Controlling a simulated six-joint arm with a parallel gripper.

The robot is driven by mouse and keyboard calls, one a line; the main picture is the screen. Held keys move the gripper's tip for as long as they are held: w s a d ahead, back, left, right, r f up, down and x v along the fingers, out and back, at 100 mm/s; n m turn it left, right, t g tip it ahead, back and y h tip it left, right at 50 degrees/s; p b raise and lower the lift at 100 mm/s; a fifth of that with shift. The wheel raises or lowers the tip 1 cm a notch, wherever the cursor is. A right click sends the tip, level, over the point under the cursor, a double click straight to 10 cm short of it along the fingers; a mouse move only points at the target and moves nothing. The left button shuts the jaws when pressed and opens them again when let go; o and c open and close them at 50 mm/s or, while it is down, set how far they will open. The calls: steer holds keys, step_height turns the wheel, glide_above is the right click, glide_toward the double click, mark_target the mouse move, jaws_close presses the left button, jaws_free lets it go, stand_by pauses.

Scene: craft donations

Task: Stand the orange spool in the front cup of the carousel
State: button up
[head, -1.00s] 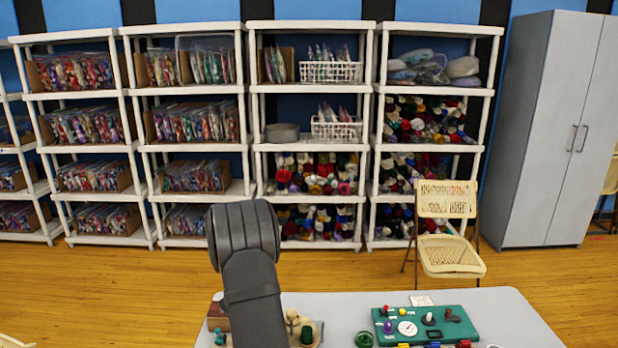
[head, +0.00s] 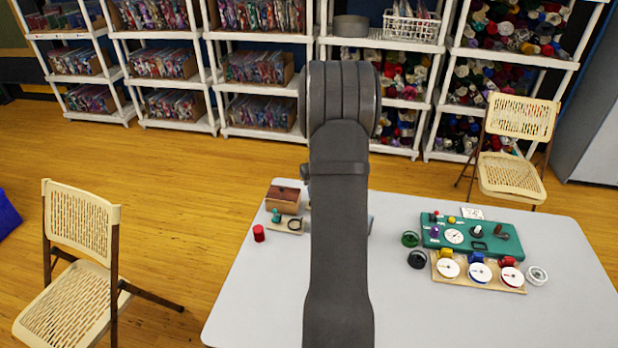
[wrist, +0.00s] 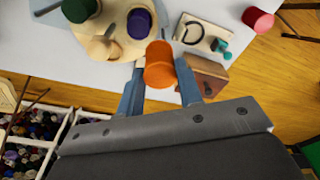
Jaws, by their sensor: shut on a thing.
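In the wrist view my gripper (wrist: 159,76) is shut on the orange spool (wrist: 159,66), which sits between the two blue fingers. The carousel (wrist: 128,47), a pale wooden disc, lies just left of the spool in the picture. It carries a green spool (wrist: 79,9), a purple spool (wrist: 139,22) and a pale wooden knob (wrist: 99,47). The orange spool overlaps the disc's edge in the picture; I cannot tell its height or which cup is the front one. In the head view my arm hides the gripper, the orange spool and the carousel.
A brown wooden box (head: 283,200), a small board (head: 287,227) with a teal piece, and a red cylinder (head: 259,233) are left of my arm. A green panel (head: 510,248) and a board of white discs (head: 463,283) are right. The table's front right (head: 520,325) is clear.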

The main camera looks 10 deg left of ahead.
steer(key=s+d+r+m+h, duration=0.1)
steer(key=d+r+m, duration=0.35)
steer(key=d, duration=0.25)
steer(key=s+d+r+m, duration=0.2)
steer(key=d+r+m, duration=0.1)
steer(key=d+m, duration=0.35)
steer(key=shift+w+a+f+n+y, duration=0.25)
steer(key=shift+w+a+f+n, duration=0.6)
steer(key=shift+w+f+n, duration=1.45)
steer(key=shift+w+a+f+n+y, duration=0.2)
steer(key=shift+w+a+f+n, duration=1)
steer(key=shift+f+n, duration=1.85)
steer(key=shift+w+a+f+n+y, duration=0.25)
steer(key=shift+w+a+f+n, duration=0.25)
steer(key=shift+w+f+n, duration=1.95)
steer(key=shift+s+f+n, duration=0.2)
steer(key=shift+f+n, duration=0.1)
steer(key=shift+f, duration=0.8)
steer(key=shift+f, duration=0.1)
